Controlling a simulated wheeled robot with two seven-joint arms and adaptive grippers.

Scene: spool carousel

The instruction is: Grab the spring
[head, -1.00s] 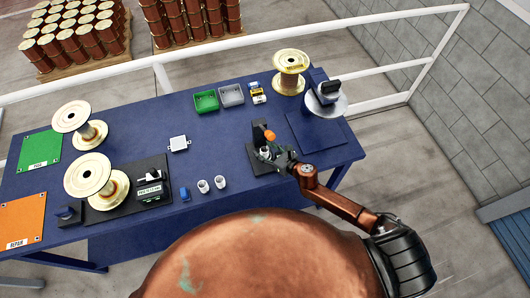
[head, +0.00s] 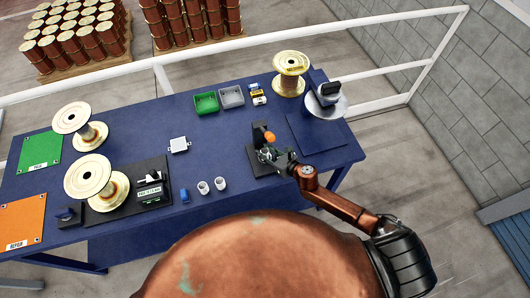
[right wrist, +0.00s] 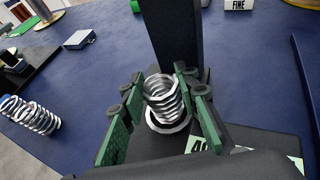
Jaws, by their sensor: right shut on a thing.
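A silvery coil spring (right wrist: 162,92) stands between the green-padded fingers of my right gripper (right wrist: 160,105) in the right wrist view. The fingers are shut on its sides. Two small pale coils (head: 203,187) stand to the left on the table; coils also show at the left of the right wrist view (right wrist: 30,115). My left gripper is not in view.
The blue table (head: 225,140) also bears several cream spools (head: 88,176), a green tray (head: 206,103), a grey tray (head: 231,96) and a small white box (head: 179,145). The fixture's black post (right wrist: 172,40) rises just beyond the fingers. The table's middle is largely clear.

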